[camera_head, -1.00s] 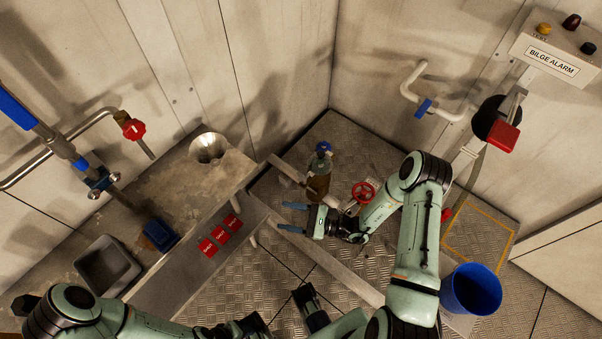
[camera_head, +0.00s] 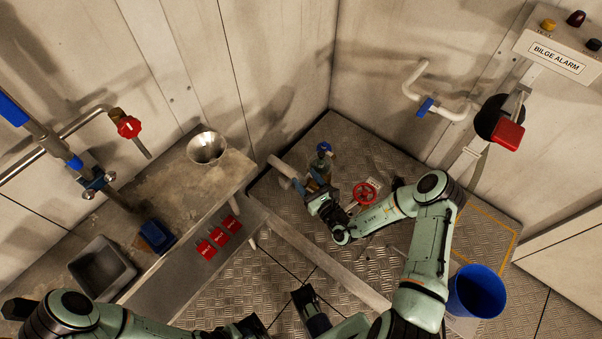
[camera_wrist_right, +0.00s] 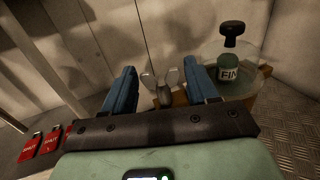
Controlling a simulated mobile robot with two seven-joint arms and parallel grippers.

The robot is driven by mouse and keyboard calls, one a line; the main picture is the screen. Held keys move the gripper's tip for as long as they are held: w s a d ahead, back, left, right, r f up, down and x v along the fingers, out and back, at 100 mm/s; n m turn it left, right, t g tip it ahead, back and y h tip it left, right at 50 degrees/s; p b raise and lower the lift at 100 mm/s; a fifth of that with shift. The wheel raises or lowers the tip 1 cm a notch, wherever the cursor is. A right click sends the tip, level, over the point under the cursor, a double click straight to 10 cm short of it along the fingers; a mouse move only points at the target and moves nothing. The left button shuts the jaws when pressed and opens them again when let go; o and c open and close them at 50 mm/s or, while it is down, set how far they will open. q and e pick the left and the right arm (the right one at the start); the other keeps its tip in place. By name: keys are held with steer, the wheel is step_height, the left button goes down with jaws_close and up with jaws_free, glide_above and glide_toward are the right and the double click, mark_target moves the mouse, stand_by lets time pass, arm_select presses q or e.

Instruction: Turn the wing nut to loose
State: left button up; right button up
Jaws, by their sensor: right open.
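The wing nut (camera_wrist_right: 163,86), with two pale metal wings, stands in the right wrist view between the blue fingers of my right gripper (camera_wrist_right: 160,82). The fingers are open, one on each side, with gaps showing. Whether the fingertips reach level with the wings is hard to tell. In the head view my right gripper (camera_head: 309,183) is at the bottle-like unit with a blue top (camera_head: 324,149), and the nut cannot be made out there.
A clear round housing with a dark knob and a green part labelled "FIN" (camera_wrist_right: 230,70) stands close right of the fingers. A red handwheel (camera_head: 365,193) is right of the gripper. A blue bucket (camera_head: 477,291) stands at right.

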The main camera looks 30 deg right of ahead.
mark_target(300, 174)
steer(key=shift+w+a, duration=0.15)
steer(key=shift+w, duration=1.55)
steer(key=c, duration=0.8)
steer(key=shift+r+n+y, duration=0.1)
steer(key=shift+n+y, duration=0.8)
steer(key=shift+y, duration=0.4)
steer(key=shift+s+a+n+g+y, duration=0.15)
steer(key=shift+n+g+y, duration=0.35)
steer(key=shift+y, duration=0.4)
steer(key=shift+w+a+n+g+y, duration=0.15)
steer(key=shift+n+g+y, duration=0.15)
steer(key=shift+n+y, duration=0.45)
steer(key=shift+s+m, duration=0.1)
steer(key=shift+m, duration=0.15)
steer(key=o, duration=0.8)
